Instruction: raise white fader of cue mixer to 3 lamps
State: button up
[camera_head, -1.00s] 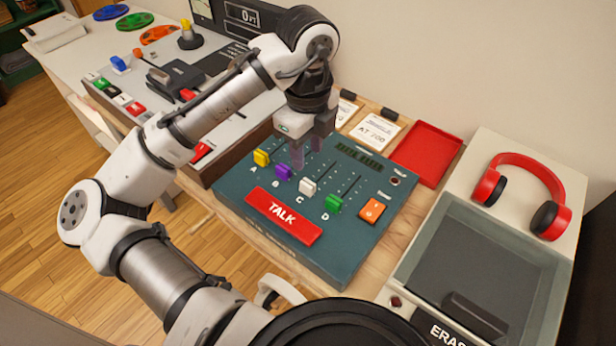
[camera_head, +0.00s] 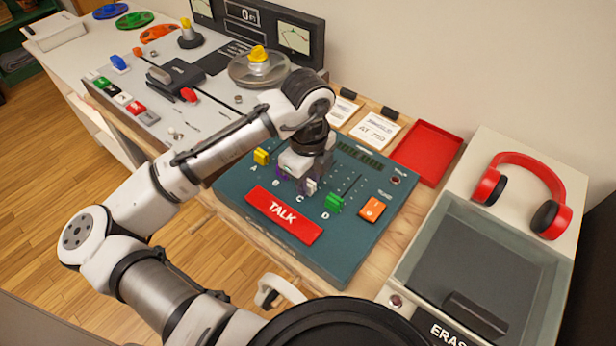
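The cue mixer (camera_head: 340,244) is a teal box with a red TALK bar and faders labelled A to D. The white fader (camera_head: 310,187) is above the letter C, near the front end of its slot, partly covered by my gripper. My gripper (camera_head: 304,188) points down at the mixer with its fingertips at the white fader. I cannot tell whether the fingers are closed on it. The purple fader at B is mostly hidden behind the gripper. The lamp strip (camera_head: 360,157) at the back of the mixer looks dark.
The yellow fader (camera_head: 261,156) and green fader (camera_head: 333,203) flank the middle ones. An orange button (camera_head: 371,209) sits right of the green fader.

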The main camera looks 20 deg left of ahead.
grip_shut()
jog(key=w, duration=0.2)
jog(key=w+d, duration=0.1)
jog(key=w+d+p, duration=0.1)
jog(key=w, duration=0.1)
jog(key=shift+w+d, duration=0.1)
jog(key=shift+w, duration=0.2)
jog(key=shift+o, duration=1.8)
grip_release()
